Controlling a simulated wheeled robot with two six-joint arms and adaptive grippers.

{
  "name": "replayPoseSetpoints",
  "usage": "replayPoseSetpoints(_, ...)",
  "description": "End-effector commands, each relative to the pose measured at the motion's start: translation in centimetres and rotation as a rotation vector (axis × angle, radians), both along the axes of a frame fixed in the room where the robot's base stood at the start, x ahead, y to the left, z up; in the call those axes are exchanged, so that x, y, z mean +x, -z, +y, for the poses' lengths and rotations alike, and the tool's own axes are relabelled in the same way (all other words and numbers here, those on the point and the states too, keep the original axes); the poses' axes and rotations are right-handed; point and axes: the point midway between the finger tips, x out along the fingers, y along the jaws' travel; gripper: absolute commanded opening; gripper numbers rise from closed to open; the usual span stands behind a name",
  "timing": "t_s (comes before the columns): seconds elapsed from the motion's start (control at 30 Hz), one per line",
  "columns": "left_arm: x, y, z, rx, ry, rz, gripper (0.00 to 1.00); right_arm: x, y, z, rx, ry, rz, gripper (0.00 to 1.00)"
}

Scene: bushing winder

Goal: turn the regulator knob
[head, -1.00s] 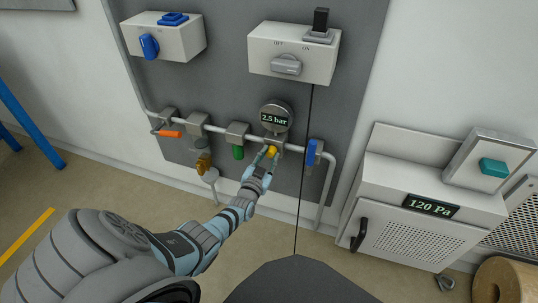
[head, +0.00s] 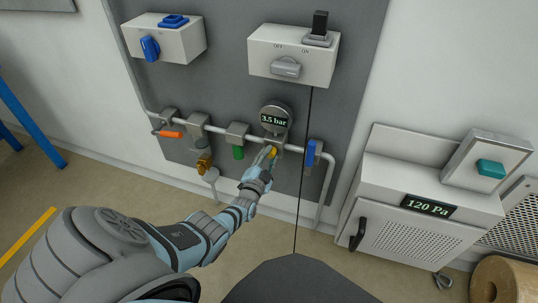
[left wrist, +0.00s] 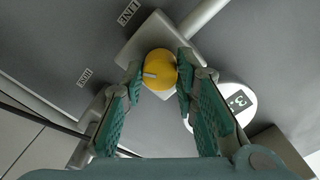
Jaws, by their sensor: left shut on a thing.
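The yellow regulator knob (left wrist: 160,70) with a white mark sits on a grey block on the pipe; in the head view the knob (head: 272,152) is partly hidden by my fingers. My left gripper (left wrist: 160,78) is shut on it, with one fingertip on each side; it also shows in the head view (head: 264,160). The round gauge (head: 276,118) above the knob reads 3.5 bar. My right gripper is not in view.
A green handle (head: 238,152) and an orange handle (head: 170,134) are left of the knob, and a blue handle (head: 311,153) is close on its right. A switch box (head: 291,52) hangs above. A cabinet showing 120 Pa (head: 430,207) stands at the right.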

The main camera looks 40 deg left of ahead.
Motion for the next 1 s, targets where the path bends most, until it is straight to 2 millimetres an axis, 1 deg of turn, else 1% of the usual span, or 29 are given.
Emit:
replayPoseSetpoints(0.33, 0.0, 0.1, 0.0, 0.0, -0.001, 0.002, 0.0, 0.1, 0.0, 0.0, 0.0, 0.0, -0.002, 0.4)
replayPoseSetpoints(0.37, 0.0, 0.1, 0.0, 0.0, -0.001, 0.002, 0.31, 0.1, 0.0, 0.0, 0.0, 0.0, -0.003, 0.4)
replayPoseSetpoints(0.4, 0.0, 0.1, 0.0, 0.0, -0.001, 0.002, 0.38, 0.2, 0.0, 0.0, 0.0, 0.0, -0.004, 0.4)
replayPoseSetpoints(0.47, 0.0, 0.1, 0.0, 0.0, 0.0, 0.002, 0.47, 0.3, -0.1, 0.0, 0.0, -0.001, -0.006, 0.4)
replayPoseSetpoints(0.67, 0.0, 0.0, 0.0, 0.001, 0.0, 0.0, 0.47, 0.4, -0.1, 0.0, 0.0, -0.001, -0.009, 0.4)
replayPoseSetpoints(0.83, -0.2, 0.0, 0.0, 0.002, -0.001, -0.001, 0.47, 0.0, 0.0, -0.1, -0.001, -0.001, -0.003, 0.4)
replayPoseSetpoints(0.97, -1.4, 0.1, -0.3, 0.005, -0.004, -0.001, 0.47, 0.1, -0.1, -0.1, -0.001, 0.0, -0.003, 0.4)
replayPoseSetpoints(1.0, -2.0, 0.1, -0.6, 0.003, -0.003, 0.0, 0.47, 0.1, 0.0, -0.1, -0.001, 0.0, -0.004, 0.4)
